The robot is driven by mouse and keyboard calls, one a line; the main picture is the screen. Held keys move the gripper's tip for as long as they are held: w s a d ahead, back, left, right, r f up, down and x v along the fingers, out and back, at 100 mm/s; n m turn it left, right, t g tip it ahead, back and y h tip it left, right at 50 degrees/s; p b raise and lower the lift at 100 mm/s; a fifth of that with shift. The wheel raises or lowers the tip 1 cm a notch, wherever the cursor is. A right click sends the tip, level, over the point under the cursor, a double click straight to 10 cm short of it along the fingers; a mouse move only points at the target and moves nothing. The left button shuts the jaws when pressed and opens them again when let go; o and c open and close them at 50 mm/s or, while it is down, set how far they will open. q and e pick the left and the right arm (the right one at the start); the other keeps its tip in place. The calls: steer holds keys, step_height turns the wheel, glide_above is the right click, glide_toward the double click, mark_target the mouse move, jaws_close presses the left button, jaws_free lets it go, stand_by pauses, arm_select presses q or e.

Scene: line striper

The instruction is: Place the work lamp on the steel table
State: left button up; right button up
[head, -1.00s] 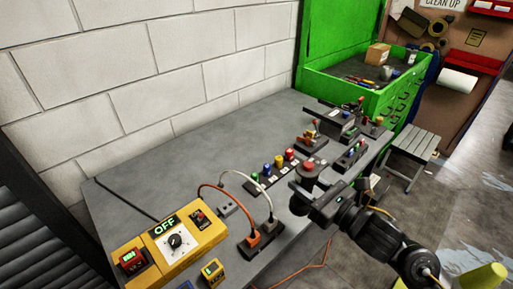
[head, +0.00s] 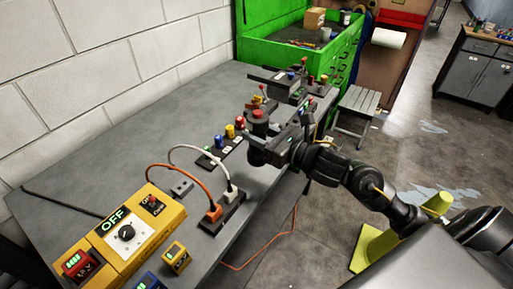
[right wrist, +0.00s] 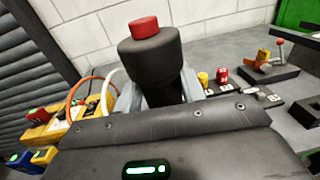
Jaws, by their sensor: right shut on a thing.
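A dark cylinder with a red cap, which I take to be the work lamp (head: 258,124), is upright in my right gripper (head: 268,146). It fills the middle of the right wrist view, where its black body (right wrist: 150,55) stands between the grey fingers. The gripper is shut on it. The grey steel table (head: 110,160) runs along the wall. The lamp shows over the table's right-hand part, near the front edge; its lower end is hidden, so I cannot tell whether it touches the top. My left gripper is not in view.
A strip of coloured buttons (head: 221,147) lies just left of the lamp. A power strip with plugs (head: 222,212) and a yellow OFF box (head: 127,232) are nearer. Several small devices crowd the far end before a green chest (head: 300,57). The table's middle left is clear.

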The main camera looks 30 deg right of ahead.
steer(key=w+d+f+p, duration=0.3)
steer(key=w+f, duration=0.3)
steer(key=f, duration=0.3)
steer(key=shift+f, duration=0.25)
steer(key=shift+f, duration=0.2)
steer(key=o, duration=1.2)
